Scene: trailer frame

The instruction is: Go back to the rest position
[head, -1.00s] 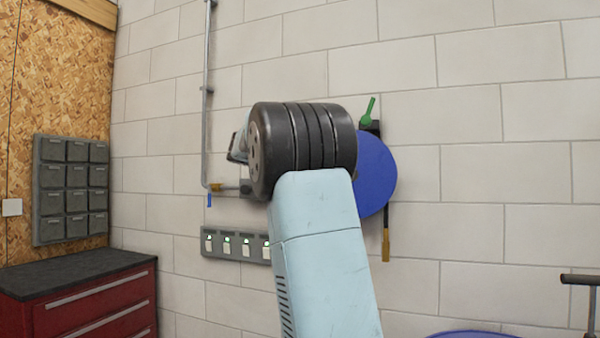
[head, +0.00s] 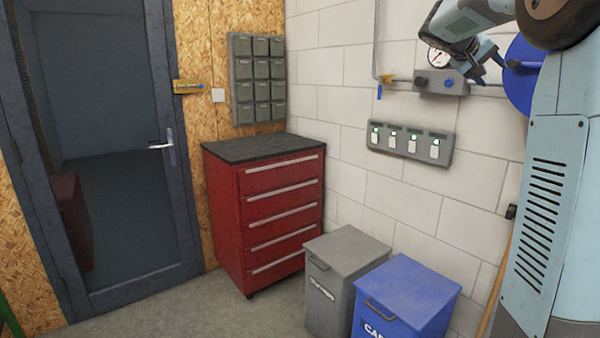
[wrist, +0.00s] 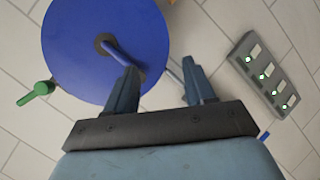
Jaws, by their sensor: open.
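My gripper (head: 492,70) is at the upper right of the head view, in front of the block wall. In the wrist view my gripper (wrist: 159,66) shows two blue-grey fingers spread apart, with nothing held between them. A blue disc (wrist: 75,45) with a rod at its centre lies beyond the left finger, which overlaps its lower right edge. In the head view the disc (head: 518,92) is partly hidden by my arm. Whether a finger touches the disc or rod cannot be told.
A pressure gauge and valve block (head: 441,82) are on the wall beside my gripper, above a grey switch panel (head: 409,142). Below stand a grey bin (head: 335,290), a blue bin (head: 405,295) and a red drawer cabinet (head: 280,210). A grey door (head: 180,220) is left. Floor before the cabinet is clear.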

